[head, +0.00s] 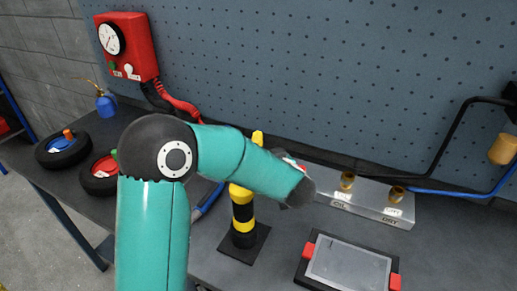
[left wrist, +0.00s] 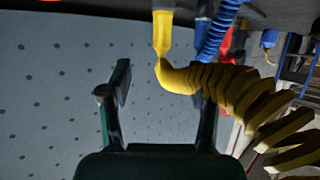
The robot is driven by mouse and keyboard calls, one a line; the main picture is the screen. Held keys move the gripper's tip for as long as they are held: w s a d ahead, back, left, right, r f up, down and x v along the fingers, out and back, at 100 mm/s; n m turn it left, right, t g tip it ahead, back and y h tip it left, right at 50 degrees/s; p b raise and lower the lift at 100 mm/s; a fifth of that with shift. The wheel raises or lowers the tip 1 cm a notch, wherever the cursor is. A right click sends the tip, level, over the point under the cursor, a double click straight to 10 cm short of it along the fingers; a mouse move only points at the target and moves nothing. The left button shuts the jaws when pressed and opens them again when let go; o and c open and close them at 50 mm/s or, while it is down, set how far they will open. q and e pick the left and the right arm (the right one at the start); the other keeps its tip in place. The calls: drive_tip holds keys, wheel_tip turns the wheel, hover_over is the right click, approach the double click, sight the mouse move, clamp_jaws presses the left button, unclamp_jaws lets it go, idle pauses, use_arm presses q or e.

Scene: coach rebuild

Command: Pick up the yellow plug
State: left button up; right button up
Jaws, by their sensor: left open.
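The yellow plug (left wrist: 162,32) shows at the top of the left wrist view as a straight yellow piece joined to a yellow ribbed coil (left wrist: 235,90). In the head view a yellow tip (head: 257,138), possibly the plug, shows above my left arm, over a yellow-and-black banded column (head: 243,215). My arm crosses in front of the column and hides its upper part. The left gripper's fingers cannot be made out there. My right gripper is not in view.
A blue coil (left wrist: 218,30) is close beside the plug. A metal block with brass ports (head: 365,200) and a framed tablet (head: 347,268) are at the right. A red gauge box (head: 127,48) is at the back left. The pegboard (head: 300,80) stands behind the bench.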

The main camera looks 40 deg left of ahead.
use_arm(q)
drive_tip(key=x, duration=0.6)
drive_tip(key=shift+w+a+f, duration=0.2)
drive_tip(key=shift+a, duration=0.1)
drive_tip(key=p+x, duration=0.1)
drive_tip(key=x, duration=0.3)
drive_tip(key=shift+a+p, duration=0.3)
drive_tip(key=shift+a, duration=0.05)
drive_tip(key=shift+w+a+f, duration=0.15)
drive_tip(key=shift+a+f, duration=0.05)
drive_tip(key=shift+a, duration=0.1)
clamp_jaws()
